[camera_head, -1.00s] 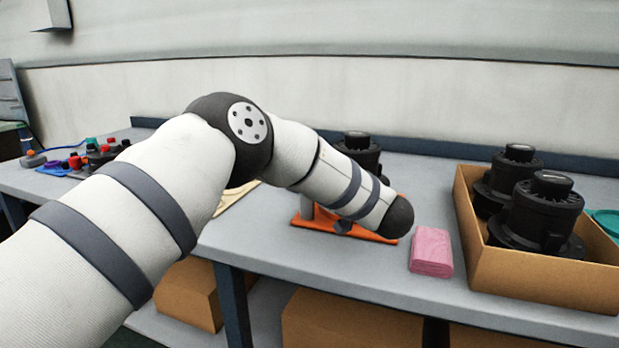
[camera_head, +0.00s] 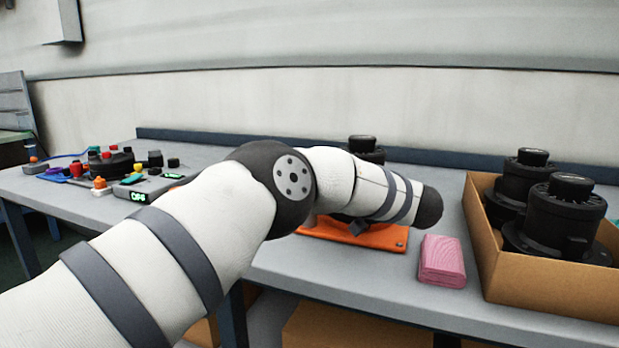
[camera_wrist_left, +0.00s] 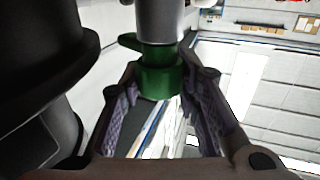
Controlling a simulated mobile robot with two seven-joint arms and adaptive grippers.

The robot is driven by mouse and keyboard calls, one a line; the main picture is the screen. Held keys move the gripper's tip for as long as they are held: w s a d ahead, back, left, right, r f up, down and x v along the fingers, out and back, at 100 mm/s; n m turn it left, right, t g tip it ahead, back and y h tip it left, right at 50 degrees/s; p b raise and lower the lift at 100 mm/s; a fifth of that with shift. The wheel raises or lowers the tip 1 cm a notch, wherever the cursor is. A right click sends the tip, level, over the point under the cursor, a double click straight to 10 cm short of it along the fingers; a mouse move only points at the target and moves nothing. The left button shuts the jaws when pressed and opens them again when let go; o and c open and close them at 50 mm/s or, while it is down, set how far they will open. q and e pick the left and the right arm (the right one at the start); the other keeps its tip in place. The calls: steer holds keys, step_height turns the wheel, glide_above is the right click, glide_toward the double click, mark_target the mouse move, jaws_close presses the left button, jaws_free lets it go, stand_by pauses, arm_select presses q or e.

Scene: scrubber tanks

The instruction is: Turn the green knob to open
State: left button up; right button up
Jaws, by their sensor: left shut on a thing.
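The green knob (camera_wrist_left: 158,75) shows in the left wrist view, under a grey-white cylinder (camera_wrist_left: 160,20). My left gripper (camera_wrist_left: 167,84) has its two fingers on either side of the knob and is shut on it. In the head view my own left arm covers the knob and most of the gripper. There the orange base plate (camera_head: 378,236) shows below the arm on the bench. My right gripper is in neither view.
A pink pad (camera_head: 442,262) lies right of the orange plate. A cardboard box (camera_head: 545,290) with black housings (camera_head: 556,215) stands at the right. Another black housing (camera_head: 366,146) stands behind my arm. Buttons and small devices (camera_head: 112,165) crowd the bench's left end.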

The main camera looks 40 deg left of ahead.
arm_select(q)
steer(key=o, duration=1.2)
steer(key=shift+a, duration=0.1)
steer(key=d, duration=0.7)
steer(key=shift+s+d, duration=0.3)
steer(key=shift+s, duration=0.1)
steer(key=shift+f, duration=0.1)
